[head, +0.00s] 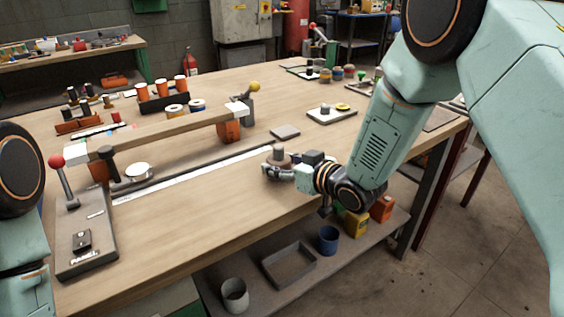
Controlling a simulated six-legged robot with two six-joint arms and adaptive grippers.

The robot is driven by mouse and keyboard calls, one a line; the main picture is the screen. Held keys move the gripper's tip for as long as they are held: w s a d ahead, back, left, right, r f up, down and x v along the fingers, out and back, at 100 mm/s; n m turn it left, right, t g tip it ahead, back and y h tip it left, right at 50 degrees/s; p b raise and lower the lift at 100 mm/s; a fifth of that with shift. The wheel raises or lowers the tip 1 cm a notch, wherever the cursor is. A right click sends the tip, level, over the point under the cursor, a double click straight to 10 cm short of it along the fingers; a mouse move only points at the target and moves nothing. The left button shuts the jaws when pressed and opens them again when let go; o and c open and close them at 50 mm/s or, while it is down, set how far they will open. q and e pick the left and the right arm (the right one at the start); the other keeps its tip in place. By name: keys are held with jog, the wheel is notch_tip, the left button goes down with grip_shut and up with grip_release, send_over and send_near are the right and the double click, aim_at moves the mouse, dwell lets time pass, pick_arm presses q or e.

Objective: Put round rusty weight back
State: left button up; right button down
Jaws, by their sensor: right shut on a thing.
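My right gripper (280,170) reaches in from the right, low over the front part of the wooden table (205,215). It is shut on a small round brownish weight (279,153), whose top shows just beyond the fingers. The fingers hide its lower part, so I cannot tell whether it touches the table. My left arm shows only in part at the left edge, and its gripper is out of view.
A wooden beam (155,132) spans two orange blocks left of the gripper. A red-knobbed lever (66,180) stands front left. A grey tray (332,113) with small pieces and a flat dark plate (285,132) lie beyond the gripper. A lower shelf holds a blue cup (329,238).

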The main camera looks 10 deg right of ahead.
jog(key=shift+w+r, duration=0.1)
jog(key=c, duration=0.9)
grip_release()
jog(key=shift+f, duration=0.2)
jog(key=o, duration=0.4)
jog(key=shift+o, duration=0.2)
jog(key=shift+r, duration=0.15)
jog(key=shift+s+d+r, duration=0.1)
jog(key=shift+s+d, duration=0.05)
jog(key=shift+s, duration=0.2)
jog(key=p+v, duration=0.2)
jog(key=v, duration=0.7)
jog(key=shift+p+v, duration=0.45)
jog(key=shift+v, duration=0.75)
